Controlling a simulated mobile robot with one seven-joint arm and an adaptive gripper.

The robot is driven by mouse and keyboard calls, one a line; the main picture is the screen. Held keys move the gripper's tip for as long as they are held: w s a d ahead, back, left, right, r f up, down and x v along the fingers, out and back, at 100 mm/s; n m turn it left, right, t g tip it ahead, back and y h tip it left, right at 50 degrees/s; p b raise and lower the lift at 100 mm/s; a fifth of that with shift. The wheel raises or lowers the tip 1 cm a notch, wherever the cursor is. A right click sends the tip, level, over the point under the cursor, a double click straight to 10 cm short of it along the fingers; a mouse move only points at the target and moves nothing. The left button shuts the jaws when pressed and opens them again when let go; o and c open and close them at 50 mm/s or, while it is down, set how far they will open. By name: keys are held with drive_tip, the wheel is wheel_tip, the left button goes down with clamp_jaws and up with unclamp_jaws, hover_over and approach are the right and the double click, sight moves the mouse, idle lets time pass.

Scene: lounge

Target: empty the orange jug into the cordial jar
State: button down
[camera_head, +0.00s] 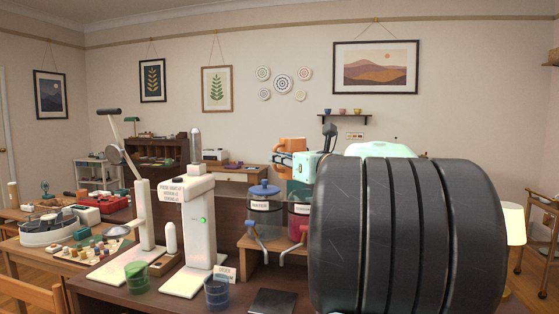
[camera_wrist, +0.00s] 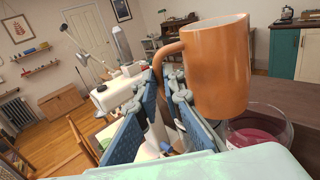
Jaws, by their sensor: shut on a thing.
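The orange jug (camera_wrist: 215,72) hangs in the air, held by its handle. It looks about upright, and its inside is hidden. My gripper (camera_wrist: 168,85) has its blue fingers shut on the handle. In the head view the jug (camera_head: 291,145) shows only in part, behind my gripper (camera_head: 292,160). The cordial jar (camera_wrist: 284,127) is below the jug in the wrist view, lidless, with dark pink liquid inside. In the head view the cordial jar (camera_head: 298,222) is mostly hidden by my arm. I cannot tell whether the jug is directly over its opening.
A water jar (camera_head: 264,218) with a blue lid stands left of the cordial jar, both on a wooden stand (camera_head: 262,246). A white dispenser (camera_head: 197,230), a green glass (camera_head: 137,276) and a blue glass (camera_head: 217,291) stand to the left. A dark flat pad (camera_head: 272,302) lies in front.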

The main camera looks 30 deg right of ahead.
drive_tip(key=shift+r, duration=0.2)
wheel_tip(320, 180, up, 5)
drive_tip(key=p, duration=0.4)
drive_tip(key=shift+f, duration=0.1)
